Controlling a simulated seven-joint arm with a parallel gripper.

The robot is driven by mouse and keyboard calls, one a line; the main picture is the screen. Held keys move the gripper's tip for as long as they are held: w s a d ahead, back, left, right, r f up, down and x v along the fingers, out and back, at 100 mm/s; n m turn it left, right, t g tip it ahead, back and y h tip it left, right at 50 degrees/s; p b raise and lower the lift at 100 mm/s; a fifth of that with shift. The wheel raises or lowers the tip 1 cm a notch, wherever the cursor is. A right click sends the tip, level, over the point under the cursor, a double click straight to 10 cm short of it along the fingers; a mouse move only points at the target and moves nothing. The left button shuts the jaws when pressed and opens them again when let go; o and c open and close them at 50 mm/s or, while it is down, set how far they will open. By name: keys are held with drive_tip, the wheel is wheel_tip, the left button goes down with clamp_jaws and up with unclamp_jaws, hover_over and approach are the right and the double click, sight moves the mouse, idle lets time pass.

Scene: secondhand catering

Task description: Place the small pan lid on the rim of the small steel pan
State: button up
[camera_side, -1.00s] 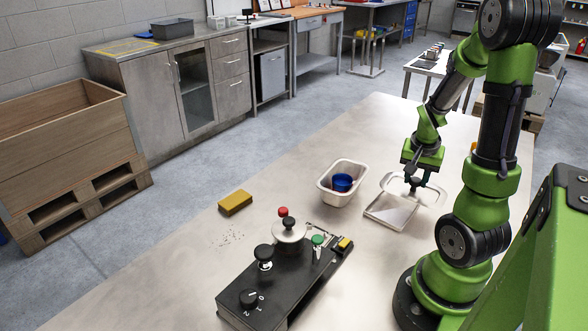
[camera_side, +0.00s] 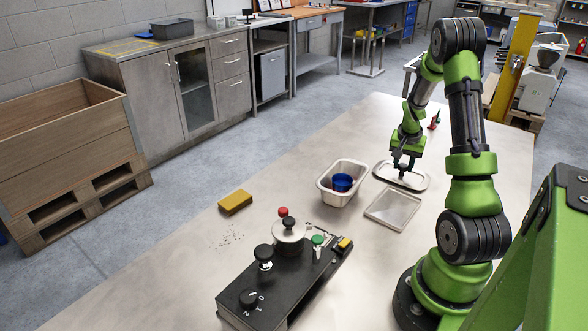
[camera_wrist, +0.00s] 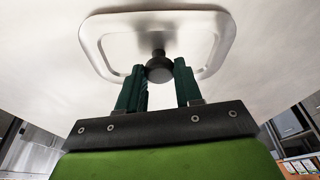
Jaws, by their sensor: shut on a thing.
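The small pan lid (camera_side: 416,183) is a pale rounded rectangle with a dark knob. My gripper (camera_side: 404,166) is shut on its knob; the lid and knob also show in the wrist view (camera_wrist: 102,42), with the knob between the two green fingers (camera_wrist: 160,86). The lid lies roughly level, low over the table or touching it; I cannot tell which.
A black control unit (camera_side: 262,291) and a yellow sponge (camera_side: 235,202) are farther forward and left. A small red item (camera_side: 434,124) stands behind the lid.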

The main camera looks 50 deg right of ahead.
drive_tip(key=shift+f, duration=0.2)
drive_tip(key=o, duration=1.1)
drive_tip(key=shift+r, duration=0.1)
